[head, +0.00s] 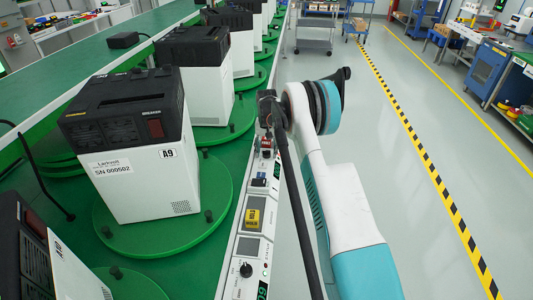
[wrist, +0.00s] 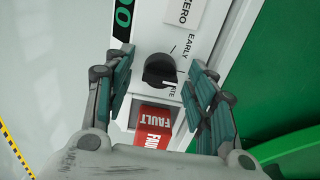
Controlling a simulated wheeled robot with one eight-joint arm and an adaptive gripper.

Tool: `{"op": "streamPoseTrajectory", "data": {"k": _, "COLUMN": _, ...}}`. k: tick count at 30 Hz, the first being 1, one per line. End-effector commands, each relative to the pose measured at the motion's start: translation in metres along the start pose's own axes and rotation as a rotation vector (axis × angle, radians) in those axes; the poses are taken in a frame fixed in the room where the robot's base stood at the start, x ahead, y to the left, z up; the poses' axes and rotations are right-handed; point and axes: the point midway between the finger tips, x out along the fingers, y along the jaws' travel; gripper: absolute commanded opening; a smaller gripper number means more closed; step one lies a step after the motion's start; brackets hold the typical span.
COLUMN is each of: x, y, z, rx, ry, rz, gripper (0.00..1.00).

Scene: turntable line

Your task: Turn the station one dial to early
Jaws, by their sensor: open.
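A black dial knob (wrist: 160,70) sits on a white panel in the wrist view. The word EARLY is printed to its upper right, and a label ending in "TE" is partly hidden at its lower right. A white mark shows at the knob's lower right edge, toward that lower label; I cannot tell for sure that it is the pointer. My gripper (wrist: 160,62) is open, with one finger on each side of the knob; contact is not clear. In the head view my gripper (head: 267,118) is over the far part of the control strip, hiding what is beneath.
A red FAULT block (wrist: 153,122) is beside the dial, between my fingers. In the head view, another dial (head: 246,270) is on the near strip (head: 240,252). White machines (head: 147,185) stand on green turntables (head: 170,240) to the left. Grey floor (head: 400,170) is clear at right.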

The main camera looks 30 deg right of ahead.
Motion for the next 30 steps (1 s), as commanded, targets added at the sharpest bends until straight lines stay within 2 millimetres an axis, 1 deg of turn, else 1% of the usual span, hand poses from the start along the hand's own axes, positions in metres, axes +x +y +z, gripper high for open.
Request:
{"op": "streamPoseTrajectory", "data": {"k": 3, "x": 0.0034, "y": 0.0, "z": 0.0001, "rx": 0.0, "ry": 0.0, "rz": 0.0, "gripper": 0.51}}
{"op": "streamPoseTrajectory", "data": {"k": 10, "x": 0.0032, "y": 0.0, "z": 0.0001, "rx": 0.0, "ry": 0.0, "rz": 0.0, "gripper": 0.51}}
{"op": "streamPoseTrajectory", "data": {"k": 16, "x": 0.0031, "y": 0.0, "z": 0.0, "rx": 0.0, "ry": 0.0, "rz": 0.0, "gripper": 0.06}}
{"op": "streamPoseTrajectory", "data": {"k": 25, "x": 0.003, "y": 0.0, "z": 0.0, "rx": -0.014, "ry": 0.0, "rz": 0.0, "gripper": 0.06}}
{"op": "streamPoseTrajectory", "data": {"k": 30, "x": 0.0028, "y": 0.0, "z": 0.0, "rx": -0.073, "ry": 0.0, "rz": 0.0, "gripper": 0.06}}
